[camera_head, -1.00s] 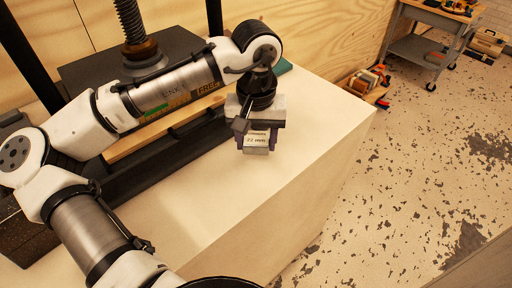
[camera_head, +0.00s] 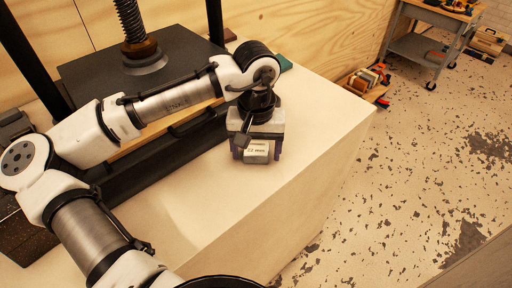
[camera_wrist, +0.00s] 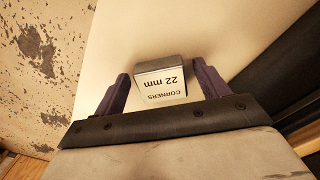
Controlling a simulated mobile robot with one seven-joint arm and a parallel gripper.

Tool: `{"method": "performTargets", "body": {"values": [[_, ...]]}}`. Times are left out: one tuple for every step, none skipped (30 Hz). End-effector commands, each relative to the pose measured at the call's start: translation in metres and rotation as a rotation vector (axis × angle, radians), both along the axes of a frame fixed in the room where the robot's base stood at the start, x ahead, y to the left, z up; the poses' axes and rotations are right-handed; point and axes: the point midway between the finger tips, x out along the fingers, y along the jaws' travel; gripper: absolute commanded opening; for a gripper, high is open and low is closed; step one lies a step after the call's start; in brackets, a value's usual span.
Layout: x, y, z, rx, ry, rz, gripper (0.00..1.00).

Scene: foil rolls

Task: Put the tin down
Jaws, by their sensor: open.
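The tin (camera_head: 257,152) is a small box with a pale label, which reads "CORNERS 22 mm" upside down in the wrist view (camera_wrist: 161,84). It rests on the pale bench top (camera_head: 290,179), close to its right edge. My gripper (camera_head: 256,157) is above and around it, pointing down. In the wrist view my gripper (camera_wrist: 161,90) is open, with one purple finger on each side of the tin. A gap shows between each finger and the tin. The tin's underside is hidden.
A dark press (camera_head: 140,65) with a screw column stands behind and left of the tin. A green item (camera_head: 285,63) lies at the bench's back. The bench edge drops to a worn floor (camera_head: 420,160) on the right. The bench front is clear.

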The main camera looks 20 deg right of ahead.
Motion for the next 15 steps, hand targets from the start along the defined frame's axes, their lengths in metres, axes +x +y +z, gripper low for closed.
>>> {"method": "performTargets", "body": {"values": [[0.000,0.000,0.000,0.000,0.000,0.000,0.74],[0.000,0.000,0.000,0.000,0.000,0.000,0.74],[0.000,0.000,0.001,0.000,0.000,0.000,0.74],[0.000,0.000,0.002,0.000,-0.001,0.000,0.74],[0.000,0.000,0.004,0.000,-0.001,0.001,0.74],[0.000,0.000,0.007,0.000,-0.001,0.001,0.74],[0.000,0.000,0.009,-0.001,0.000,0.001,0.74],[0.001,-0.001,0.014,-0.003,-0.001,0.001,0.74],[0.001,-0.001,0.020,-0.002,-0.001,0.001,0.74],[0.001,-0.001,0.026,-0.002,-0.002,0.001,0.74],[0.000,-0.001,0.032,-0.003,-0.002,0.000,0.74],[0.001,-0.001,0.041,-0.002,-0.004,0.001,0.74],[0.001,-0.001,0.048,-0.002,-0.002,0.000,0.74],[0.000,-0.001,0.055,-0.002,-0.002,0.000,0.74],[0.001,-0.001,0.064,-0.003,-0.003,0.001,0.74]]}}
